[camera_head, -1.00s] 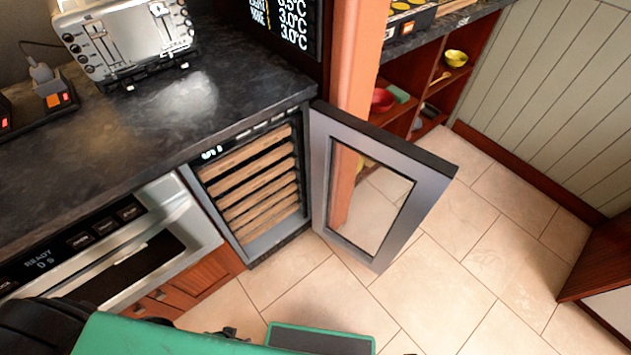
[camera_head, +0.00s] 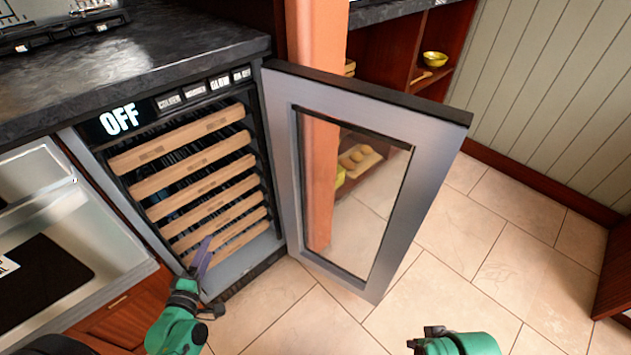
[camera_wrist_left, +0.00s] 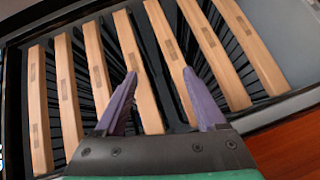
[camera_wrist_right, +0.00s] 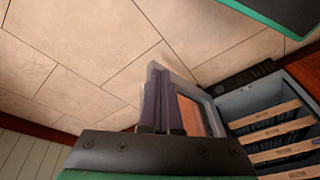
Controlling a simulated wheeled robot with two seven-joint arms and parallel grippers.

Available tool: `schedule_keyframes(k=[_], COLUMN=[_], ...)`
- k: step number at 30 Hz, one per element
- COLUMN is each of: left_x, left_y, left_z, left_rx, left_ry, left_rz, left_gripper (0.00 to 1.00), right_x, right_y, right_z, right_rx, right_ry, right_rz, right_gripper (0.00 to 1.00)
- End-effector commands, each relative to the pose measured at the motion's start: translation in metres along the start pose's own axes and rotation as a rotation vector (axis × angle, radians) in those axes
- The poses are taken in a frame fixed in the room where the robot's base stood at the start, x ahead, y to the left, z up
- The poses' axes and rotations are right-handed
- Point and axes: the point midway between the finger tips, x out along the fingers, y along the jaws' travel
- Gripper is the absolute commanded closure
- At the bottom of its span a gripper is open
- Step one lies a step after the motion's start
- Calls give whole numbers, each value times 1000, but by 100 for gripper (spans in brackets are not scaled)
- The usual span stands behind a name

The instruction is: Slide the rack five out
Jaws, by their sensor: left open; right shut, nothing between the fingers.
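The wine cooler (camera_head: 110,124) stands open with several wooden-fronted racks (camera_head: 180,138) stacked inside, all apparently pushed in. In the left wrist view the fronts run as slanting bars; the fifth from the panel side, rack five (camera_wrist_left: 168,50), lies between my left fingertips. My left gripper (camera_head: 203,256) is open, with purple fingers pointing at the lower racks. In the left wrist view the left gripper (camera_wrist_left: 160,85) shows both fingers apart in front of the bars; contact cannot be told. My right gripper (camera_head: 418,341) is shut and empty, low at the right, away from the racks.
The cooler's glass door (camera_head: 285,140) is swung wide open to the right, between the racks and my right gripper. An oven (camera_head: 50,215) is left of the cooler, under a dark counter (camera_head: 190,50). Tiled floor (camera_head: 480,265) at the right is free.

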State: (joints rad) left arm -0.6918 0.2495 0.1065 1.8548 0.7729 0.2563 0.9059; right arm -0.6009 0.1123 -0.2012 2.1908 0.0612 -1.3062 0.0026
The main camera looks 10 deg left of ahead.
Motion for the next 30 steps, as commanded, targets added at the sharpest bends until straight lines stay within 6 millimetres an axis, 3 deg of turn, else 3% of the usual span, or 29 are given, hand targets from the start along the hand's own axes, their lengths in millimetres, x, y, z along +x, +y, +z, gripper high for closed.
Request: schedule_keyframes(k=[1, 4, 8, 21, 25, 30], left_x=[6, 6, 14, 121, 142, 149], left_y=[-3, 24, 37, 53, 56, 58], left_z=[-1, -9, -13, -18, -19, -20], left_rx=[-82, -192, -215, -213, -210, -209], left_ry=[20, 40, 45, 43, 43, 42], left_rz=[68, 147, 166, 164, 161, 159], left_gripper=[28, 28, 28, 28, 28, 28], right_x=[8, -12, -19, 10, 18, 20], right_y=[-1, -4, -7, -26, -33, -36], right_z=[2, -1, -4, -20, -25, -28], right_rx=[-4, -9, -12, -31, -33, -34], right_ry=[15, 25, 33, 174, 221, 242], right_rz=[-7, -16, -21, -75, -94, -101], right_gripper=[100, 100, 100, 100, 100, 100])
